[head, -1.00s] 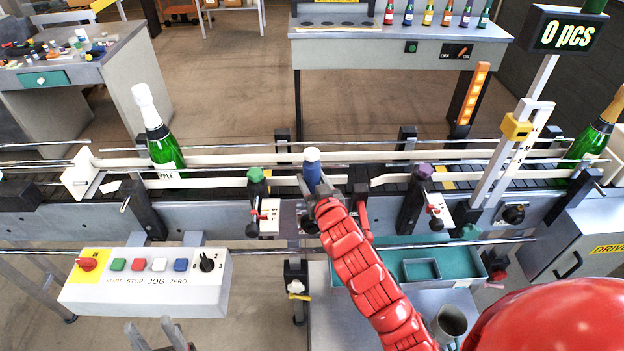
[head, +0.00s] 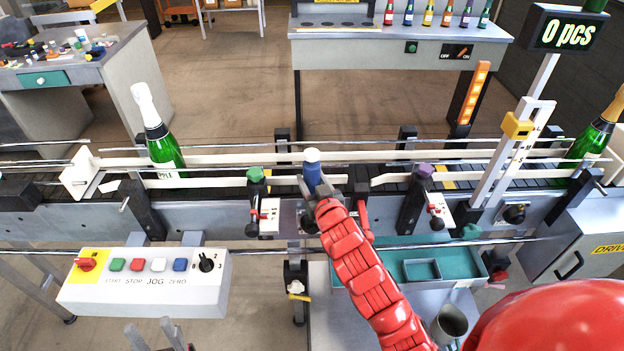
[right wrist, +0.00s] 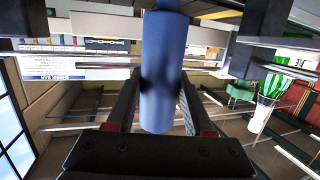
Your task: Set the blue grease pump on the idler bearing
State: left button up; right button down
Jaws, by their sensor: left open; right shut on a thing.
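The blue grease pump (head: 312,172) stands upright at the conveyor's front edge, its pale top uppermost. My right gripper (head: 322,190) is shut on it, at the end of the red arm. In the right wrist view the blue body (right wrist: 162,75) sits between the two dark fingers (right wrist: 160,110). A dark round fitting (head: 309,222) shows on the conveyor's front just below the pump; I cannot tell if it is the idler bearing, or if the pump touches anything beneath. My left gripper (head: 158,338) is open and empty at the bottom edge, partly cut off.
A green-knobbed clamp (head: 256,190) and a purple-knobbed one (head: 422,185) flank the pump. Green bottles stand on the belt at left (head: 165,145) and right (head: 592,142). A control box (head: 145,282) lies front left. A teal tray (head: 385,262) sits below the conveyor.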

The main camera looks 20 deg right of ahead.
jog(key=shift+f+b, duration=0.9)
jog(key=shift+f, duration=0.25)
jog(key=shift+c, duration=1)
grip_release()
jog(key=shift+s+f, duration=0.1)
jog(key=shift+s, duration=0.2)
jog(key=s+r+p, duration=0.3)
jog(key=s+p, duration=0.8)
jog(key=s, duration=0.5)
jog(key=shift+s+a, duration=0.2)
jog(key=shift+s, duration=0.1)
